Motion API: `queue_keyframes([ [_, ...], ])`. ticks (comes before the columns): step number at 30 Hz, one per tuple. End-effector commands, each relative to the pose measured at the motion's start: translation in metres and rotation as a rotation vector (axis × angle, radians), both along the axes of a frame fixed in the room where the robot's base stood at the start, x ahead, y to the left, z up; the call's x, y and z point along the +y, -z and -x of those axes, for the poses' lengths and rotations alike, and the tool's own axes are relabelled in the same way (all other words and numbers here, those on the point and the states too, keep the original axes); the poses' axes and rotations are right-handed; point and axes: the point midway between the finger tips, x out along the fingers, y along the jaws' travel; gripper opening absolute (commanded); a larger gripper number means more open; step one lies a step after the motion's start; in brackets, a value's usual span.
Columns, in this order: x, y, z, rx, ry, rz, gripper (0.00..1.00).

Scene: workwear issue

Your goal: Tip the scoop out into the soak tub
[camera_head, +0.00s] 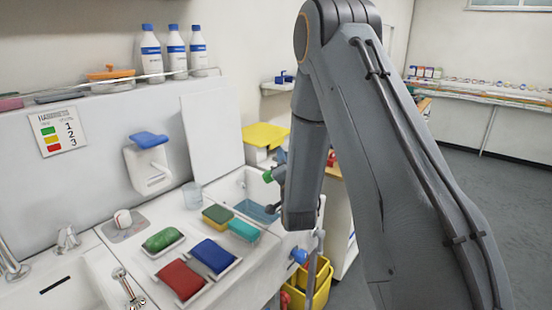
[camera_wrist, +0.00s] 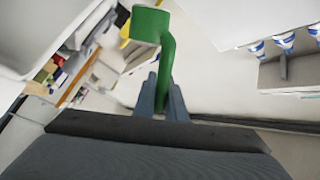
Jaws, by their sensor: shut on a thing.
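A green scoop shows in the wrist view (camera_wrist: 152,25), with its cup at the far end and its handle running down between my fingers. My gripper (camera_wrist: 161,92) is shut on the handle. In the head view the scoop (camera_head: 267,176) is a small green shape above the right part of the white soak tub (camera_head: 232,189), apart from it. The tub has blue water low inside. My arm hides most of my gripper in the head view. I cannot tell what is in the scoop.
A clear cup (camera_head: 192,195) stands left of the tub. Green, red and blue packs lie on trays in front, beside two sponges (camera_head: 243,230). A white board (camera_head: 211,127) leans behind. A yellow box (camera_head: 265,135) stands beyond the tub. Bottles (camera_head: 175,48) line the shelf.

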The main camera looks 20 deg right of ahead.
Motion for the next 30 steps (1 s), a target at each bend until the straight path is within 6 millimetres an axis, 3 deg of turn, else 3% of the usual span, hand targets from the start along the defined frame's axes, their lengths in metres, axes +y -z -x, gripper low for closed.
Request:
queue_keyframes([
  [15, -0.021, 0.032, 0.005, -0.104, 0.001, -0.379, 0.00],
  [30, -0.025, 0.035, 0.007, -0.124, 0.001, -0.447, 0.00],
])
